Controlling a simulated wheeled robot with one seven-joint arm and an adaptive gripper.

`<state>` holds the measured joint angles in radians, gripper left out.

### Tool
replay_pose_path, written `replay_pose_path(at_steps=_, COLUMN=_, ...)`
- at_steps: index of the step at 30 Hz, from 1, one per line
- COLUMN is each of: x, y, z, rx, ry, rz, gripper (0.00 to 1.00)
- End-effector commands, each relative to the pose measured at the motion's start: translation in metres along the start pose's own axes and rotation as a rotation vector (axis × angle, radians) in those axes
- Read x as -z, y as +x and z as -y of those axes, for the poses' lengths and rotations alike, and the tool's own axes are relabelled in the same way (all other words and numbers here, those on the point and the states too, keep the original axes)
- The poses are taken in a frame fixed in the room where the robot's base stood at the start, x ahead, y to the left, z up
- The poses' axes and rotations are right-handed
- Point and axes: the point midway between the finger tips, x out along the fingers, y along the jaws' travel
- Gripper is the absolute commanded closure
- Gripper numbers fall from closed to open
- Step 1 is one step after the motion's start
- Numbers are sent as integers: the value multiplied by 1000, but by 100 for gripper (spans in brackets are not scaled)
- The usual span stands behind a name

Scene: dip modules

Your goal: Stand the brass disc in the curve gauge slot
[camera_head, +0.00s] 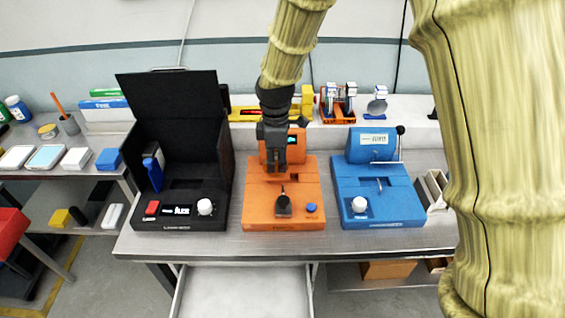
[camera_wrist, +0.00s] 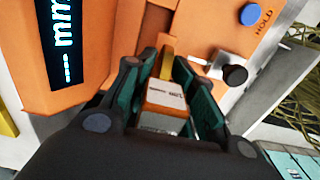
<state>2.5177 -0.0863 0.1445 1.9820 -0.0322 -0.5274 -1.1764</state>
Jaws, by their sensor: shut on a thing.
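My gripper (camera_head: 274,167) is over the orange bench instrument (camera_head: 258,205) in the middle of the table. The instrument has a lit "mm" display, a HOLD button and a black knob. In the wrist view my gripper (camera_wrist: 165,68) is shut on a piece between its fingers. An orange block with a white label sits there, with a narrow brass-coloured edge (camera_wrist: 168,62) beyond it, which looks like the brass disc seen edge-on. The fingers hide most of it. I cannot tell whether the disc touches the instrument, and its slot is not clearly visible.
A black instrument (camera_head: 180,212) with a raised lid stands left, and a blue instrument (camera_head: 376,205) right. Behind are a yellow-and-red tool (camera_head: 243,114), an orange rack (camera_head: 338,117) and a clear disc on a blue base (camera_head: 377,106). The table's front strip (camera_head: 280,243) is free.

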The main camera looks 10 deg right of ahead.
Motion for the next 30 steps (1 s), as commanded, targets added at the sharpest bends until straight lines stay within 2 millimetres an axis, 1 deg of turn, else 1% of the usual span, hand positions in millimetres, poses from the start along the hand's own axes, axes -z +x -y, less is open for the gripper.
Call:
replay_pose_path(at_steps=1, x=-6, y=-1, z=-6, rx=1, ry=3, rz=0, gripper=100)
replay_pose_path(at_steps=3, x=-12, y=1, z=-11, rx=1, ry=2, rz=0, gripper=100)
replay_pose_path(at_steps=7, x=-18, y=2, z=-18, rx=0, ry=2, rz=0, gripper=100)
replay_pose_path(at_steps=11, x=-18, y=6, z=-18, rx=1, ry=2, rz=0, gripper=100)
replay_pose_path(at_steps=21, x=-18, y=35, z=-17, rx=2, ry=1, rz=0, gripper=100)
replay_pose_path(at_steps=30, x=-18, y=38, z=-17, rx=1, ry=1, rz=0, gripper=100)
